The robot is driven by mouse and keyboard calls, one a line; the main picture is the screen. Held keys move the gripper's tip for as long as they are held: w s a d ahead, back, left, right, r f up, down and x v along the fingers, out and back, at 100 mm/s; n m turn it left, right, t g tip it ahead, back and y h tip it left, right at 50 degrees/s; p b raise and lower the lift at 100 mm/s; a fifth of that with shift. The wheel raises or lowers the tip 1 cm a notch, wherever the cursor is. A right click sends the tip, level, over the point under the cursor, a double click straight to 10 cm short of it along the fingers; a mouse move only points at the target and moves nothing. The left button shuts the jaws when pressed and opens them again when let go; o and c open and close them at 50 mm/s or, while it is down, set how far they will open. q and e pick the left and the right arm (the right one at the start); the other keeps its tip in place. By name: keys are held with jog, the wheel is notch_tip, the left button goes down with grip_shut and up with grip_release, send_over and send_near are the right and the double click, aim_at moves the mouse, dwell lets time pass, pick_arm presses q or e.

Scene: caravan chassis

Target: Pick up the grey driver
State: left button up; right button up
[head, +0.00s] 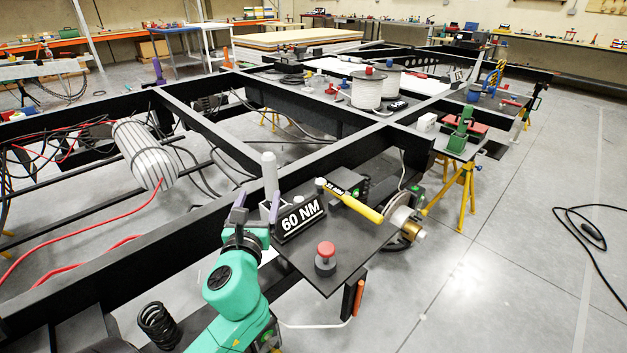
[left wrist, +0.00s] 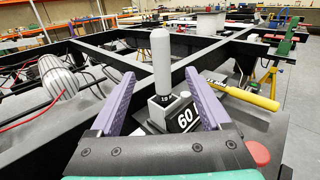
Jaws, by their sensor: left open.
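The grey driver (head: 269,172) stands upright with its pale rounded handle up, on the black plate at the chassis corner. In the left wrist view the driver (left wrist: 162,60) is in the middle, its lower end at a small dark block with a partly readable white label. My left gripper (head: 257,206) is open, its purple fingers pointing toward the driver. In the left wrist view the fingers (left wrist: 160,78) show to either side of the handle, with gaps; exact depth is hard to tell. My right gripper is not in view.
A black "60 NM" sign (head: 301,219) stands close to the right of the driver. Beyond it lies a yellow-handled tool (head: 355,203). A red-topped knob (head: 325,257) stands near the plate's (head: 340,258) front edge. Black chassis beams (head: 205,130) run behind.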

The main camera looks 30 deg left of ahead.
aim_at(268, 167)
pick_arm(q)
jog(key=x, duration=0.8)
jog(key=r+p+x, duration=0.1)
jog(key=x, duration=0.3)
jog(key=shift+w+a+r, duration=0.1)
jog(key=shift+w+a, duration=0.05)
jog(key=shift+w, duration=0.25)
jog(key=shift+w+a, duration=0.2)
jog(key=shift+w, duration=0.15)
jog(key=shift+s, duration=0.15)
jog(key=c, duration=1)
grip_shut()
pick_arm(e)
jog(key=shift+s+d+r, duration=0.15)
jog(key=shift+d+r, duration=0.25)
pick_arm(q)
jog(key=shift+d, duration=0.1)
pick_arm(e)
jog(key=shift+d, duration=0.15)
